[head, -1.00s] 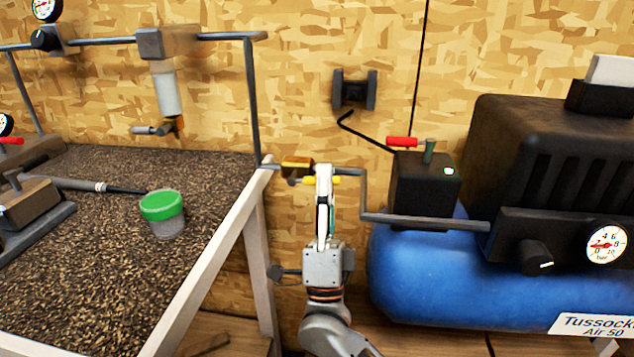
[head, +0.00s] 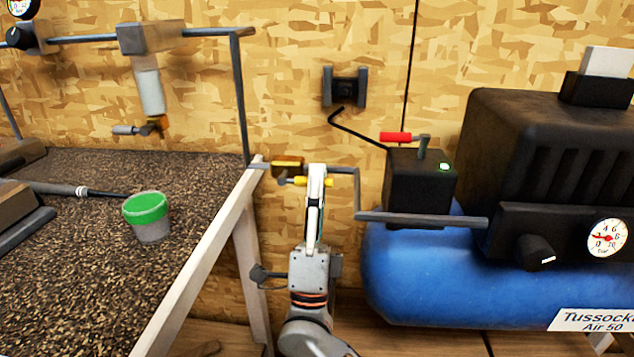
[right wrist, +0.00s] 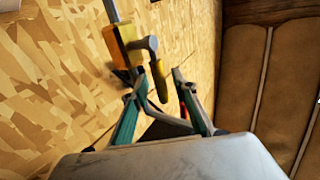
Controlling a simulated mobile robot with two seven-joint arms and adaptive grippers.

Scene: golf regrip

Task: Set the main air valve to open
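The main air valve has a brass body (head: 288,163) on the pipe between the bench and the compressor. Its yellow handle (head: 328,183) points right in the head view, roughly along the pipe. My right gripper (head: 316,172) is at the handle, and its fingers cover the handle's middle in the head view. In the right wrist view the brass body (right wrist: 125,45) is above the fingers, and the yellow handle (right wrist: 159,82) reaches down between the two spread fingertips. A gap shows at the right finger; contact on the left is unclear. My left gripper is out of view.
The blue compressor tank (head: 420,275) stands to the right, with a black switch box (head: 420,180), a red lever (head: 396,137) and a gauge (head: 607,238). The wall is close behind the pipe.

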